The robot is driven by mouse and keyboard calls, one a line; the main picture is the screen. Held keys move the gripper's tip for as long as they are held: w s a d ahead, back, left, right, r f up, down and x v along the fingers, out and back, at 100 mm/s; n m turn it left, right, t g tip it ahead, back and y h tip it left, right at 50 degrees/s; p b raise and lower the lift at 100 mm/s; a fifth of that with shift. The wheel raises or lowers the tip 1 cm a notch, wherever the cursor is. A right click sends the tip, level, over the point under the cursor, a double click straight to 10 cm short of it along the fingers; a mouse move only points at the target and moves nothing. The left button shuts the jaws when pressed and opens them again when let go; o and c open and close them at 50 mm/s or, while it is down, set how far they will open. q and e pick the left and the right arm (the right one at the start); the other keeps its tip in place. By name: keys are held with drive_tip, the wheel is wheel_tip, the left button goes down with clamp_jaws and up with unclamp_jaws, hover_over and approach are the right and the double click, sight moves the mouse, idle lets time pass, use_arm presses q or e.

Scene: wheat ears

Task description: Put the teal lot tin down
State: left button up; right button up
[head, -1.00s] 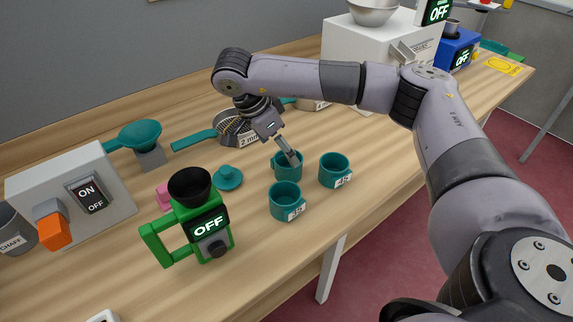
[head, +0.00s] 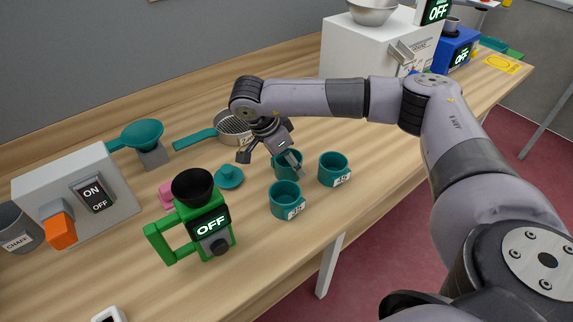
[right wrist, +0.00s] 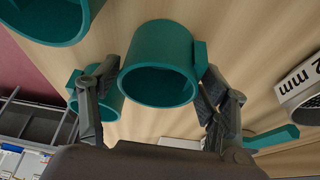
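Three teal tins stand upright on the wooden bench in the head view. The back tin (head: 293,172) has my right gripper (head: 266,160) at it. The front tin (head: 287,203) and the right tin (head: 333,171) carry white number labels. In the right wrist view, the back tin (right wrist: 160,90) sits between the spread fingers of my right gripper (right wrist: 160,85), with gaps at both sides. The other two tins (right wrist: 55,22) (right wrist: 106,102) show at the left there. The back tin's label is not visible. My left gripper is not in view.
A teal lid (head: 229,178), a green grinder (head: 205,222) reading OFF and a pink object (head: 166,192) stand left of the tins. A sieve (head: 232,128) lies behind. A grey machine (head: 60,180) stands far left. The bench's front edge is near the tins.

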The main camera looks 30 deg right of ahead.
drive_tip(key=c, duration=0.9)
